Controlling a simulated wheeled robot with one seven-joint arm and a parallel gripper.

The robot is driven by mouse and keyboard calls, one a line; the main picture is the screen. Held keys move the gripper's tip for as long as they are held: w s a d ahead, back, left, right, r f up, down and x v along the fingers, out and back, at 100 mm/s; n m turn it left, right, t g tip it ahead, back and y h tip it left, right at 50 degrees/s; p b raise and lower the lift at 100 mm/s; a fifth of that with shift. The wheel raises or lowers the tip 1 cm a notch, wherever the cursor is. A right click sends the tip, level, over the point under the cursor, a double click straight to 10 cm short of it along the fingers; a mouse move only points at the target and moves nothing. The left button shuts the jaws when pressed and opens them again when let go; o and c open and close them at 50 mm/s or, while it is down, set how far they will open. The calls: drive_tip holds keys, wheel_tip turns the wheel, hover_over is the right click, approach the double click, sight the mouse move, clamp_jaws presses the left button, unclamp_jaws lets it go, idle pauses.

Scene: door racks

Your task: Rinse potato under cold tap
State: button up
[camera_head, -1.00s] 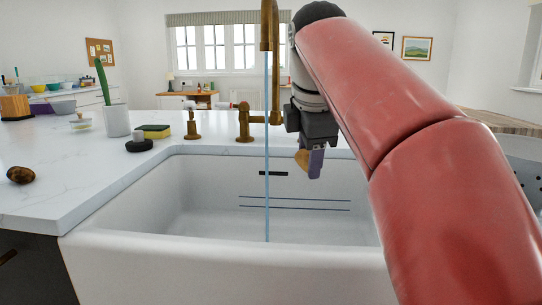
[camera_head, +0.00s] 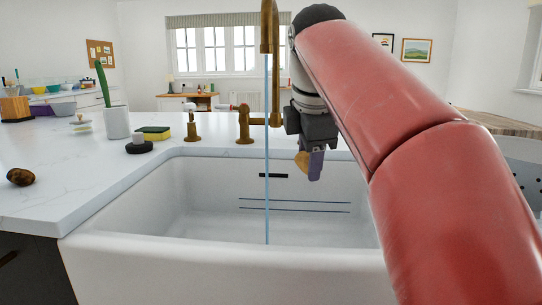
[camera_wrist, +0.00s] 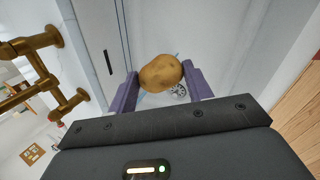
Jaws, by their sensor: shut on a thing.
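My gripper (camera_head: 310,165) is above the white sink (camera_head: 220,250), to the right of the water stream. In the wrist view my gripper (camera_wrist: 162,78) is shut on a tan potato (camera_wrist: 161,73), which sits between its purple fingers. Part of the potato (camera_head: 301,158) shows beside the fingers in the head view. The brass tap (camera_head: 270,60) runs a thin blue stream of water (camera_head: 267,190) down into the sink. The potato is apart from the stream in the head view. A second, darker potato (camera_head: 20,177) lies on the left counter.
Two brass handles (camera_head: 193,130) (camera_head: 244,125) stand behind the sink. A yellow-green sponge (camera_head: 153,132), a black round item (camera_head: 139,147) and a white pot with a cactus (camera_head: 116,121) stand on the left counter (camera_head: 85,185). The sink basin holds no other objects that I see.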

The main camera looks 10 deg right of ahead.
drive_tip(key=s+d+r+p, duration=0.2)
drive_tip(key=s+d+r, duration=0.1)
drive_tip(key=s+r, duration=0.1)
drive_tip(key=shift+p, duration=0.3)
idle(0.4)
